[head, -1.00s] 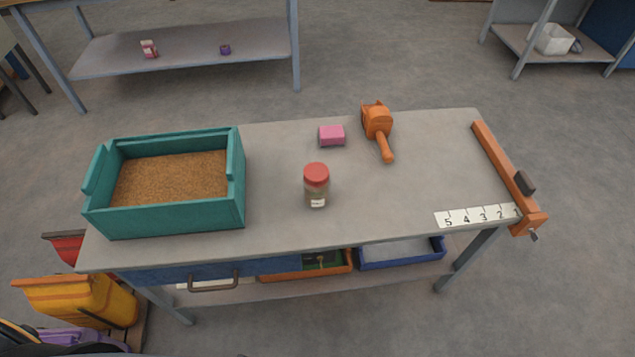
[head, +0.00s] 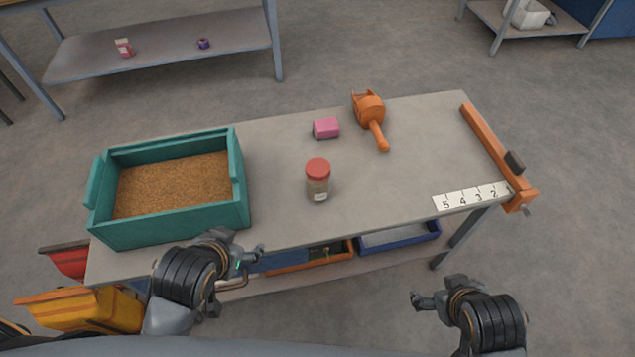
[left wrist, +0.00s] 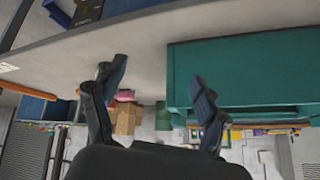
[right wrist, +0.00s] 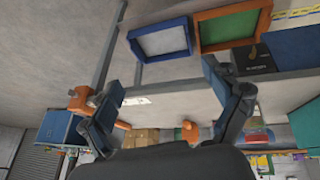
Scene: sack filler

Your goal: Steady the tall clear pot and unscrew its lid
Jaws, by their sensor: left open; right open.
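The tall clear pot (head: 318,186) stands upright on the grey table, with its red lid (head: 318,168) on top. Brownish contents and a small pale label show through its side. My left gripper (head: 254,257) is at the table's front edge, to the lower left of the pot, open and empty. Its spread fingers show in the left wrist view (left wrist: 152,85). My right gripper (head: 420,300) is in front of the table, to the lower right of the pot, open and empty. Its fingers also show apart in the right wrist view (right wrist: 170,90). Neither gripper touches the pot.
A teal box (head: 170,232) of brown grains stands at the table's left. An orange bar (head: 495,155) and a numbered strip (head: 470,197) are at the right. The table around the pot is clear.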

